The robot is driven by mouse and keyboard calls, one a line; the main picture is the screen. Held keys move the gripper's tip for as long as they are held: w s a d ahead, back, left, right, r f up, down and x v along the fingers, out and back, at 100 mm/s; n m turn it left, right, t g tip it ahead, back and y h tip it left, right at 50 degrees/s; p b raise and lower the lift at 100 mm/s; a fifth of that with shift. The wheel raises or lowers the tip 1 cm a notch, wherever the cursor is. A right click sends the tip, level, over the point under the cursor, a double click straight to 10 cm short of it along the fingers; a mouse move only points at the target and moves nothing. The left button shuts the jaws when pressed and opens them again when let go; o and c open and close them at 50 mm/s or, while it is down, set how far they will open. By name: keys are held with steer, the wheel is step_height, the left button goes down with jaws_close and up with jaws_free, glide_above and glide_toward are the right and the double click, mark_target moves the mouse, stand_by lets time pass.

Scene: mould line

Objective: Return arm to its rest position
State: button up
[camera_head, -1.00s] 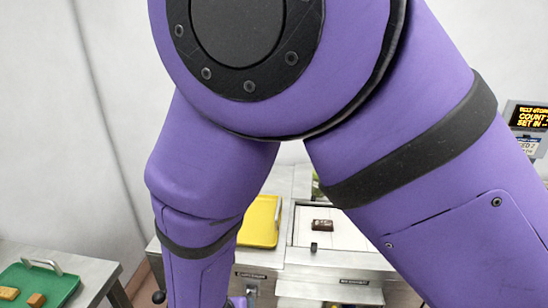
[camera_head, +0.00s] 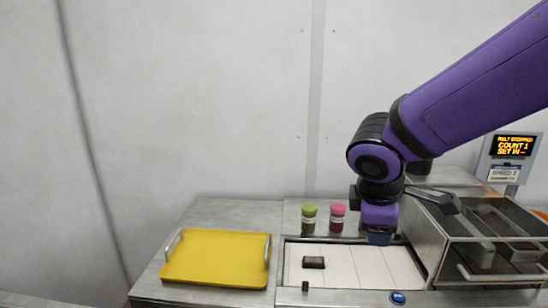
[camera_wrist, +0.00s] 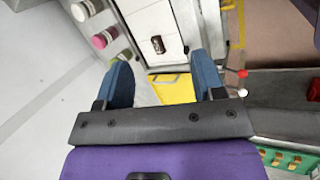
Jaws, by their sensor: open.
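My purple arm reaches in from the upper right of the head view, with its wrist bent down. My gripper (camera_head: 379,240) hangs over the right part of the white slatted belt, close to the metal housing. In the wrist view my gripper (camera_wrist: 164,78) shows two blue fingers well apart with nothing between them. It is open and empty. A dark brown block (camera_head: 313,262) lies on the belt to the left of my gripper, apart from it. The block also shows in the wrist view (camera_wrist: 158,44), beyond the fingers.
A yellow tray (camera_head: 216,235) lies on the steel table at left. A green-lidded jar (camera_head: 308,218) and a pink-lidded jar (camera_head: 337,218) stand behind the belt. An open metal housing (camera_head: 440,245) and a display (camera_head: 514,147) are at right. A blue button (camera_head: 397,297) is in front.

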steer(key=s+d+r+m+y, duration=0.1)
steer(key=s+d+r+m, duration=0.3)
steer(key=s+m, duration=0.3)
steer(key=s+d+r+m+t+y, duration=0.1)
steer(key=s+d+r+m+y, duration=0.1)
steer(key=s+d+r+m, duration=0.3)
steer(key=shift+s+d+m, duration=0.85)
steer(key=shift+d+m, duration=0.15)
steer(key=shift+d, duration=0.2)
stand_by(0.6)
